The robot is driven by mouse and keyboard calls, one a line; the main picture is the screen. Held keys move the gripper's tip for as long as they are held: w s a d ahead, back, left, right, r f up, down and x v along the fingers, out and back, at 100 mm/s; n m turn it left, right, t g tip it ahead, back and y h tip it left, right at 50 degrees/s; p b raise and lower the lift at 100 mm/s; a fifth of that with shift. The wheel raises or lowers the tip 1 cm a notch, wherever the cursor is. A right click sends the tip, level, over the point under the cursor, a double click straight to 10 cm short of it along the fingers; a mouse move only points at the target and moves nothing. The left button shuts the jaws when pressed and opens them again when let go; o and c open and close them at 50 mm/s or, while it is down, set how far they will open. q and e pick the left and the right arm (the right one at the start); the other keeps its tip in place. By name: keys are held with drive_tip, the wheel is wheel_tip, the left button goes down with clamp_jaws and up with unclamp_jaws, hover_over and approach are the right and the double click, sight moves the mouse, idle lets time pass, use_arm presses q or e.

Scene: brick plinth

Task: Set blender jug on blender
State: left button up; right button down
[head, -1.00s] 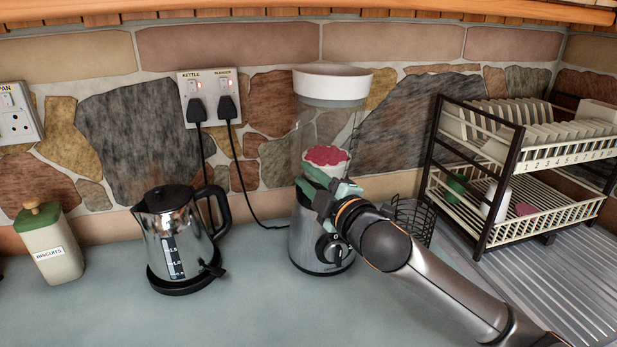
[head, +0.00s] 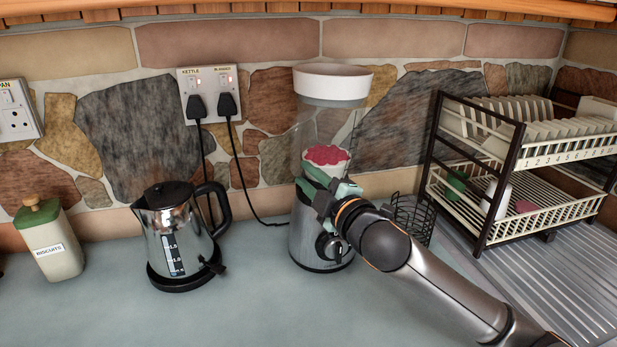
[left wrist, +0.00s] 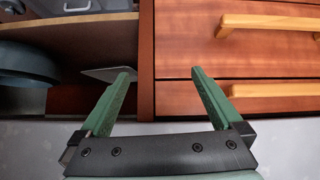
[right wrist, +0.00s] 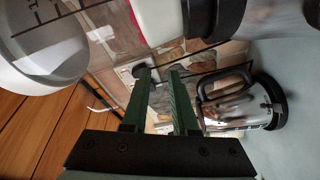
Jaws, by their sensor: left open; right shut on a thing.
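The blender jug (head: 322,125) is clear, with a white lid and a white bottom holding something red. It stands upright above the silver blender (head: 312,235). My right gripper (head: 322,188) is shut on the jug, low on its side, and covers the join, so I cannot tell whether jug and blender touch. In the right wrist view the jug (right wrist: 45,50) fills the upper left beside my right gripper (right wrist: 158,75); the grasp itself is unclear there. My left gripper (left wrist: 160,75) is open and empty, before wooden drawers, and shows only in the left wrist view.
A kettle (head: 178,235) stands left of the blender, and a biscuit tin (head: 55,250) farther left. A dish rack (head: 520,170) and a small wire basket (head: 412,215) stand to the right. Plugs and cords hang behind. The front counter is clear.

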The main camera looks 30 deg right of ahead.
idle(0.3)
drive_tip(key=c, duration=1)
unclamp_jaws()
drive_tip(key=s+p, duration=0.1)
drive_tip(key=s, duration=0.2)
drive_tip(key=s+p, duration=0.2)
drive_tip(key=s, duration=0.2)
drive_tip(key=s+f+p, duration=0.1)
drive_tip(key=s+p, duration=0.1)
drive_tip(key=s, duration=0.2)
drive_tip(key=shift+s, duration=0.1)
idle(0.5)
